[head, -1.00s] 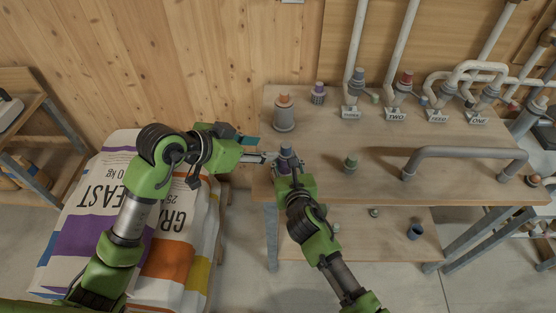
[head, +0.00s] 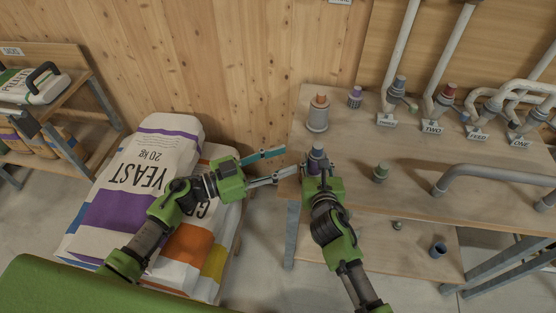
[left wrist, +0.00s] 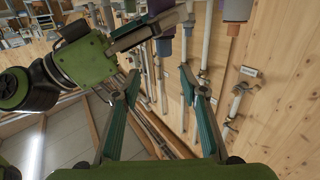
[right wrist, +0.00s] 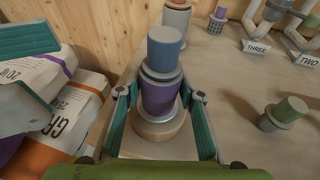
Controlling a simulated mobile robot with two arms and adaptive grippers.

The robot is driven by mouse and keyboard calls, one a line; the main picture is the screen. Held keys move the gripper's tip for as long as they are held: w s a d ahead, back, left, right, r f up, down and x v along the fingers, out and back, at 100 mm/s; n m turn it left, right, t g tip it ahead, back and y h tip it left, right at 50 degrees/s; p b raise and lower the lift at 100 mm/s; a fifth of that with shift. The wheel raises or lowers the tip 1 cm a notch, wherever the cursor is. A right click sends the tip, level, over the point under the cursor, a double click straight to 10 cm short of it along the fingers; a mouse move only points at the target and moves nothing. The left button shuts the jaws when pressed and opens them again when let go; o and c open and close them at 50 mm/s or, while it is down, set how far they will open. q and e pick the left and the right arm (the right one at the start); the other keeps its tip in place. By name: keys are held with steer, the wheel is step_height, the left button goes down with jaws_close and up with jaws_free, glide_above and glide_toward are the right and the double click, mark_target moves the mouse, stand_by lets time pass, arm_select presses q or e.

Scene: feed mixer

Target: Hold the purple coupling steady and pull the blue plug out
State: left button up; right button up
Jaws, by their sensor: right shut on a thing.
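The purple coupling (right wrist: 160,97) stands upright on a round wooden base at the bench's left end, with the blue plug (right wrist: 165,50) upright on top of it. In the head view the plug (head: 317,152) shows above my right gripper, which hides most of the coupling. My right gripper (right wrist: 160,105) is shut on the coupling, one finger on each side. My left gripper (head: 290,161) is open and empty, just left of the plug and apart from it. Its spread fingers also show in the left wrist view (left wrist: 190,75).
An orange-topped grey fitting (head: 318,114) and another purple fitting (head: 355,97) stand behind. A green-topped fitting (head: 380,172) stands to the right, near a grey pipe handle (head: 490,175). Labelled pipes line the back. Feed sacks (head: 140,185) lie at the left.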

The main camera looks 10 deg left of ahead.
mark_target(319, 145)
arm_select(q)
steer(key=x, duration=1.1)
steer(key=shift+w+d+f, duration=0.1)
steer(key=shift+w, duration=0.45)
jaws_close()
